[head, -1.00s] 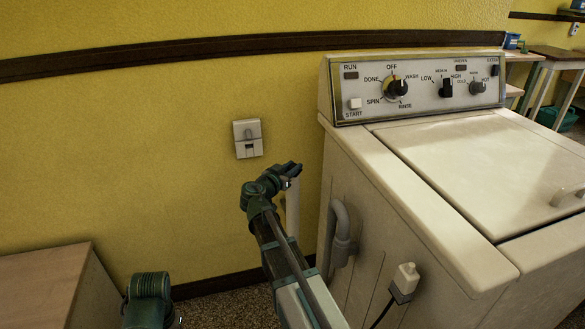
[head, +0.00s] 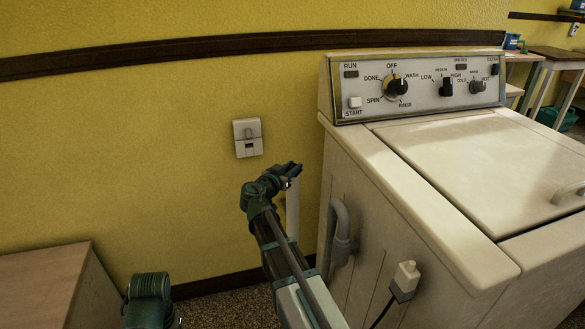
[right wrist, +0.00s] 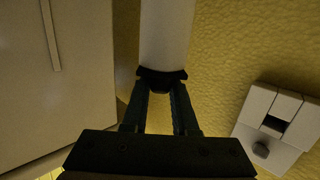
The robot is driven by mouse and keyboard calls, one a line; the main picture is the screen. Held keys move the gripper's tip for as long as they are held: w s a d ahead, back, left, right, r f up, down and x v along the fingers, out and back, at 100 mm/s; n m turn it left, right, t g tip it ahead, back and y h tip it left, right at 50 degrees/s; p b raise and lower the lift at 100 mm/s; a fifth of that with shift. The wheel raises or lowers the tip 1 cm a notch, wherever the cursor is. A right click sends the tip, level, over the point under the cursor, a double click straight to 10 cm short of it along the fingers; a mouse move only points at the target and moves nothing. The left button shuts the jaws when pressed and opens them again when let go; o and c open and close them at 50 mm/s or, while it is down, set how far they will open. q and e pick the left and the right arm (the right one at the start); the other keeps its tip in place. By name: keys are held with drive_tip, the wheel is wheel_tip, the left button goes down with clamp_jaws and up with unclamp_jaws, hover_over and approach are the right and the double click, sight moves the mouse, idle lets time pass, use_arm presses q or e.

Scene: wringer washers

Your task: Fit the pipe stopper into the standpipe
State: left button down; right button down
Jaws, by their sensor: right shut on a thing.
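The standpipe (head: 292,208) is a pale upright pipe between the yellow wall and the washer's left side. It also shows in the right wrist view (right wrist: 167,35). My right gripper (head: 291,170) is at its top end. In the right wrist view, the fingers (right wrist: 161,82) are shut on a small dark piece (right wrist: 162,75), which I take for the pipe stopper. It lines up with the pipe's end. Whether it sits in the pipe or just above it, I cannot tell.
The cream washer (head: 345,180) stands close right of the pipe, with a grey bent hose (head: 341,225) and a pale plug (head: 406,275) on its side. A wall box (head: 247,137) is behind the gripper. A wooden-topped cabinet (head: 45,280) stands at lower left.

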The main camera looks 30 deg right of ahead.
drive_tip(key=shift+s+f, duration=0.1)
drive_tip(key=shift+f, duration=0.05)
drive_tip(key=c, duration=0.6)
unclamp_jaws()
drive_tip(key=o, duration=0.3)
drive_tip(key=shift+a, duration=0.1)
drive_tip(key=p+v, duration=0.1)
drive_tip(key=v, duration=0.5)
drive_tip(key=shift+a, duration=0.3)
idle(0.4)
drive_tip(key=shift+s, duration=0.15)
